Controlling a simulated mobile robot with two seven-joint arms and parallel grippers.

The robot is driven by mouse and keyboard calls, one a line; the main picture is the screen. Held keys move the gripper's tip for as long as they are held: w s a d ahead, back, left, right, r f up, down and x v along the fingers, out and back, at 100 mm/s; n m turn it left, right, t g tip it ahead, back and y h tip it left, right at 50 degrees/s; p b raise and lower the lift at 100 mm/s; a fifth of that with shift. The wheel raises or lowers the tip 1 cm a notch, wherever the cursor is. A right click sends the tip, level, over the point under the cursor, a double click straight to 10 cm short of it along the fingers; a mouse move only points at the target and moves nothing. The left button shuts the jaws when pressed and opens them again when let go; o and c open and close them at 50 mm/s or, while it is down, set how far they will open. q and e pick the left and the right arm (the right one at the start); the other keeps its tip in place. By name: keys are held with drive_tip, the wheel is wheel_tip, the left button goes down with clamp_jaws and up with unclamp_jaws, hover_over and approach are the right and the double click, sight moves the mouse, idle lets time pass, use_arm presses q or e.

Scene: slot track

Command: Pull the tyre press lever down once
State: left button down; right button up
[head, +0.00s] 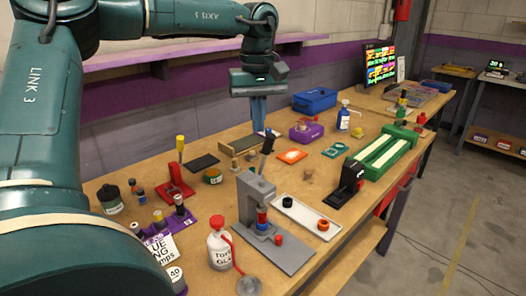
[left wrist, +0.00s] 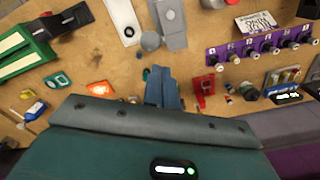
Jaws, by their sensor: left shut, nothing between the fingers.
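The tyre press (head: 248,201) is a grey stand on a grey base plate near the front of the bench. Its dark lever handle (head: 267,145) sticks up above the stand, tilted. A blue and red cylinder (head: 262,219) sits under the press head. My left gripper (head: 259,126) points down, shut and empty, behind the handle's top in the head view. I cannot tell whether they touch. In the left wrist view the shut blue fingers (left wrist: 163,103) point towards the grey press (left wrist: 168,18) at the top. The handle is not clear there. My right gripper is not in view.
A white tray (head: 322,236) with small rings lies right of the press. A glue bottle (head: 219,246) stands front left, and a red stand (head: 174,187) behind it. A green track block (head: 402,138) and a black stapler-like tool (head: 350,180) are to the right.

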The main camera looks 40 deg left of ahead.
use_arm(q)
drive_tip(key=shift+f+b, duration=0.6)
drive_tip(key=shift+f, duration=1.1)
drive_tip(key=shift+d, duration=0.15)
